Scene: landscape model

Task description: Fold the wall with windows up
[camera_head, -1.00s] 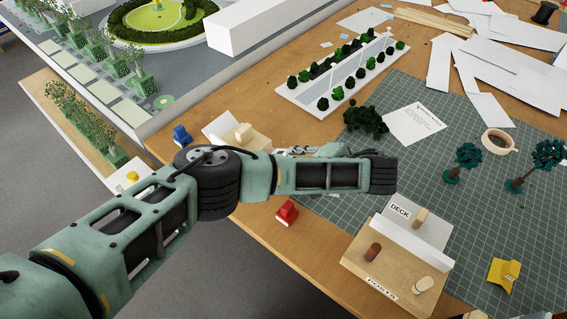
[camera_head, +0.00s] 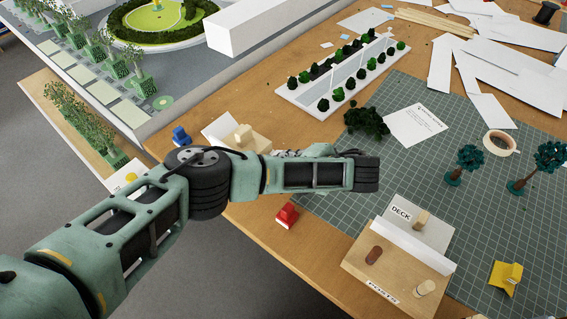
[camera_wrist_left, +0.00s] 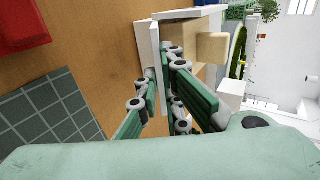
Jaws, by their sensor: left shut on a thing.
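A small model with a wooden base and block (camera_head: 243,134) and a white panel (camera_head: 219,129) stands near the table edge, partly behind my left arm. In the left wrist view its wooden block (camera_wrist_left: 211,47) shows, with an upright white panel (camera_wrist_left: 147,48) between my fingers. My left gripper (camera_wrist_left: 163,75) is shut on this white panel. In the head view the gripper is mostly hidden behind my forearm. I cannot make out windows on the panel. My right gripper is in neither view.
A red piece (camera_head: 287,215) and a blue piece (camera_head: 180,136) lie near the table edge. A planter model (camera_head: 335,84) and a large landscape model (camera_head: 85,85) stand behind.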

